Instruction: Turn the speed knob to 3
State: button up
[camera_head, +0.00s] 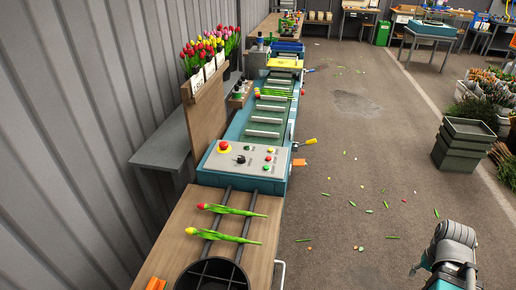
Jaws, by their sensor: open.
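The control panel (220,164) is a light grey sloped face at the near end of the teal conveyor machine (273,185). A small black knob (241,159) sits near its middle; I take it for the speed knob, but its setting and any numbers are too small to read. A red button on a yellow ring (224,147) is at its upper left, with several small coloured buttons at its right. My gripper (441,280) is at the bottom right, over the floor, well apart from the panel. It is cut by the frame edge, and nothing shows held in it.
Two tulips (226,210) lie across dark rails on the wooden table (182,218), beside a black round container (212,276). A wooden board (205,122) stands left of the panel. An orange part (299,162) sticks out right. Floor between machine and stacked crates (463,145) is open, with scattered leaf scraps.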

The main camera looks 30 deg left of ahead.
aim_at(241, 159)
jog(key=u, duration=0.05)
jog(key=i, duration=0.8)
jog(key=u, duration=0.75)
jog(key=i, duration=0.85)
jog(key=u, duration=0.5)
jog(key=k, duration=0.9)
jog(key=u, duration=0.1)
jog(key=i, duration=0.35)
jog(key=u, duration=0.05)
